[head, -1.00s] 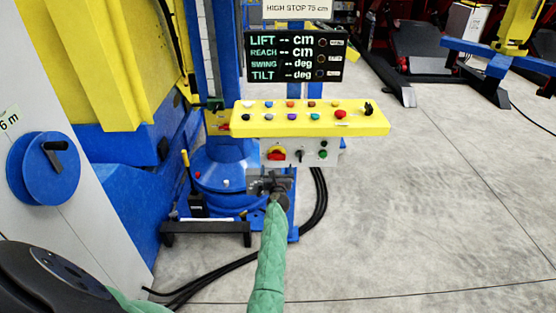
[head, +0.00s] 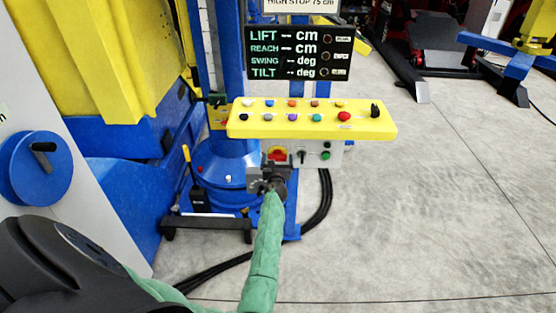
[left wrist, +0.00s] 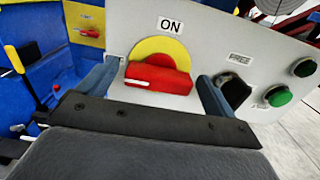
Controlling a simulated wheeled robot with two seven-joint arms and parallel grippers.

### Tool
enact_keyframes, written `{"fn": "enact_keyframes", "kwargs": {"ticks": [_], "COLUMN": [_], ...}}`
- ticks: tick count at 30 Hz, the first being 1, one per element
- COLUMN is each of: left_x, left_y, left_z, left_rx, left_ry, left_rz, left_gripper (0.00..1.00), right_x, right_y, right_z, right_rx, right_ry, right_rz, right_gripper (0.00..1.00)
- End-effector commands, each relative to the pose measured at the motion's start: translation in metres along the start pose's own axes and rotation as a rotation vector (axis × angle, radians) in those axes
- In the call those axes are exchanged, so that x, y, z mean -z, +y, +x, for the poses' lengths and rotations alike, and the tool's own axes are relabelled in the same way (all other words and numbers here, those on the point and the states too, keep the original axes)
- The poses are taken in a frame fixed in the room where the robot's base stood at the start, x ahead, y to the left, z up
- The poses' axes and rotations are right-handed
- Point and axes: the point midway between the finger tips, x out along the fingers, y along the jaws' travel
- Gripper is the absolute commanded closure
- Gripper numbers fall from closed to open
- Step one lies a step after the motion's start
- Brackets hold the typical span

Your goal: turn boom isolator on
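The boom isolator (left wrist: 158,72) is a red rotary handle on a yellow disc, under an "ON" label, on a light grey panel. Its red handle lies nearly horizontal, with a white mark near its left end. In the head view the isolator (head: 278,153) shows just above my left gripper (head: 268,178). In the left wrist view my left gripper (left wrist: 159,80) is open, one blue-grey finger on each side of the handle, with gaps showing. I cannot tell how deep the fingertips reach. My right gripper is not in view.
Right of the isolator are a black selector switch (left wrist: 234,91) and a green button (left wrist: 279,96). A yellow button console (head: 312,120) juts out above the panel. Black cables (head: 322,205) run down beside it. The floor to the right is open.

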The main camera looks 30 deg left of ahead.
Motion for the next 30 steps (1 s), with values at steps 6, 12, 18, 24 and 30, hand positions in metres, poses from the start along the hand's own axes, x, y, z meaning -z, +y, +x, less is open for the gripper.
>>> {"fn": "enact_keyframes", "kwargs": {"ticks": [6, 12, 18, 24, 30], "left_x": [0.0, 0.0, -0.001, 0.0, -0.001], "left_y": [0.0, 0.0, -0.001, -0.001, -0.003], "left_z": [0.0, 0.0, 0.0, 0.0, 0.0], "left_rx": [0.0, 0.0, 0.001, 0.0, 0.001], "left_ry": [0.0, 0.0, 0.0, 0.001, 0.001], "left_rz": [0.0, 0.009, 0.074, 0.209, 0.394], "left_gripper": [0.5, 0.5, 0.5, 0.5, 0.5], "right_x": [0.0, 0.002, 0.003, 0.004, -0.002], "right_y": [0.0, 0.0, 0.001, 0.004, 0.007], "right_z": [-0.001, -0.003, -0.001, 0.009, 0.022], "right_rx": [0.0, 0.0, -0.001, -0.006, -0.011], "right_ry": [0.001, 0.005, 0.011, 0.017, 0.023], "right_rz": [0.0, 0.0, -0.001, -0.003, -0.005], "right_gripper": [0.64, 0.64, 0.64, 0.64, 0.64]}}
